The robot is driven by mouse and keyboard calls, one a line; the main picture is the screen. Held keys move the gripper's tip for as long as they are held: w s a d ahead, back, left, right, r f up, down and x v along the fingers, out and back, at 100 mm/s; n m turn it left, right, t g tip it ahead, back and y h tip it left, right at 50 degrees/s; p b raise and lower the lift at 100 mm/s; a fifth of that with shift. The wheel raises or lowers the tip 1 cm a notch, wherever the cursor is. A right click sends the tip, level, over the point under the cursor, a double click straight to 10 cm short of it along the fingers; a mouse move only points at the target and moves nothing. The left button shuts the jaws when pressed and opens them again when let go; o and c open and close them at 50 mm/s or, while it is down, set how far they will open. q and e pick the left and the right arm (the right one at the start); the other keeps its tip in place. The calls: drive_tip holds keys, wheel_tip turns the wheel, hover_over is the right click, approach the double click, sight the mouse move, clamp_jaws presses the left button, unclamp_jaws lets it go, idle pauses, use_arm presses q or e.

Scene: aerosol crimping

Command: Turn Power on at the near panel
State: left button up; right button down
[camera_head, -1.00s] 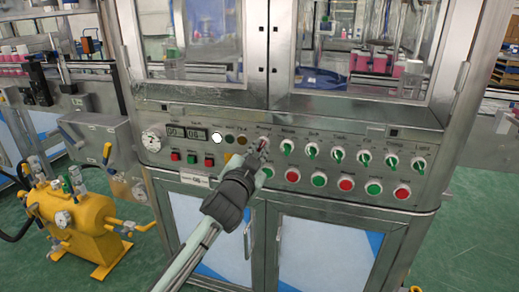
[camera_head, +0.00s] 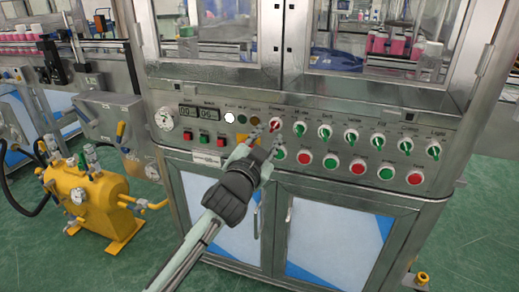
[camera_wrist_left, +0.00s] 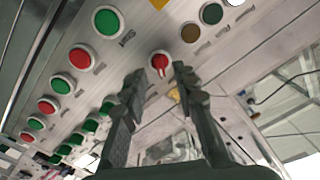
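The near panel (camera_head: 340,140) is the steel front of the machine, with a row of knobs above a row of buttons. The Power knob (camera_head: 275,125) is red, on a pale round base, at the left end of the knob row. My left gripper (camera_head: 266,137) is open just in front of and below it in the head view, with its fingers pointing at the panel. In the left wrist view the Power knob (camera_wrist_left: 160,62) shows between the two spread fingertips (camera_wrist_left: 158,72), apparently beyond them. Contact cannot be told. My right gripper is not in view.
Green knobs (camera_head: 325,132) continue to the right, with red and green buttons (camera_head: 330,162) below. Left of the Power knob are a lit white lamp (camera_head: 230,118), two dark lamps, displays (camera_head: 199,112) and a gauge (camera_head: 164,118). A yellow tank (camera_head: 90,205) stands at left.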

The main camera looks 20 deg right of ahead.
use_arm(q)
drive_tip(key=v, duration=0.8)
drive_tip(key=shift+a, duration=0.1)
